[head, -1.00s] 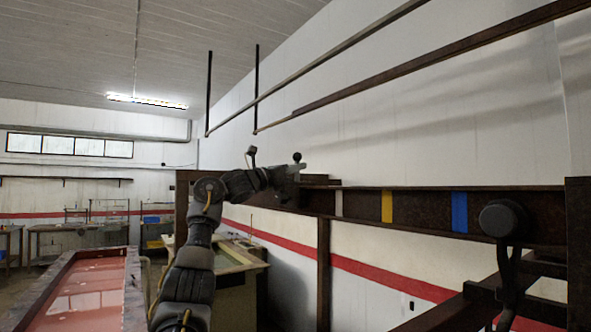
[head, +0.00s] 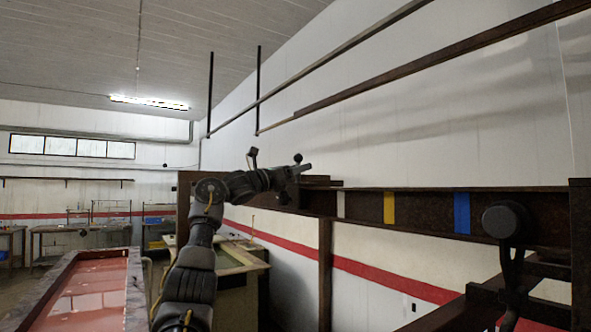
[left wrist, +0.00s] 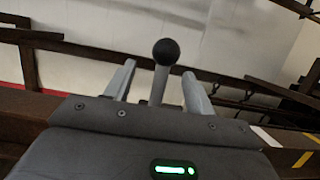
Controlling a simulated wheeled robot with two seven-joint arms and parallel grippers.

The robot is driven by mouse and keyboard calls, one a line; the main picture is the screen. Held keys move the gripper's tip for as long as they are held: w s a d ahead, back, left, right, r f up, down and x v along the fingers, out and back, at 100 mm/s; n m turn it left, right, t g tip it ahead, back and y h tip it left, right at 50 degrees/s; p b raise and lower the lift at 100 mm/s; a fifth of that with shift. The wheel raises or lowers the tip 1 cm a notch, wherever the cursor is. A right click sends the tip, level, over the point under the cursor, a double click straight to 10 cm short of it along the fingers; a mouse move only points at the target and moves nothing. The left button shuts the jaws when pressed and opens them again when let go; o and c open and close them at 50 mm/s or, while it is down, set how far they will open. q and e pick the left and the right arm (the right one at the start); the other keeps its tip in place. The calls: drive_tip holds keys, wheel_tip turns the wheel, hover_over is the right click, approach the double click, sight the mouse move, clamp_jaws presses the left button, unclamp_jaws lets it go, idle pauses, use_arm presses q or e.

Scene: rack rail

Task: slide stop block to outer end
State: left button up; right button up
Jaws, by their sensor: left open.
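A dark ball knob on a pale post (left wrist: 165,54) stands between the two fingers of my left gripper (left wrist: 160,88) in the left wrist view. The fingers are apart, one on each side of the post, with visible gaps. In the head view the knob (head: 298,158) shows just above my left gripper (head: 304,168), at the left part of the dark rail (head: 418,208). The block under the knob is hidden by the gripper, so I cannot tell its shape. My right gripper is not recognisable in either view.
The rail carries white (head: 341,204), yellow (head: 389,208) and blue (head: 462,213) bands to the right of my left gripper. A dark round-ended part (head: 506,220) stands in front of the rail's right portion. A red-topped trough (head: 95,290) lies at lower left.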

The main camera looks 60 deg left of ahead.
use_arm(q)
drive_tip(key=shift+f, duration=0.2)
drive_tip(key=shift+s+d+f+b, duration=0.1)
drive_tip(key=shift+s+f+b, duration=0.1)
drive_tip(key=shift+f+b, duration=0.15)
drive_tip(key=shift+v, duration=0.75)
drive_tip(key=v, duration=0.4)
drive_tip(key=shift+a+r+b, duration=0.1)
drive_tip(key=shift+a+b, duration=0.2)
drive_tip(key=shift+b, duration=0.05)
drive_tip(key=shift+s+d, duration=0.25)
drive_tip(key=shift+v, duration=1)
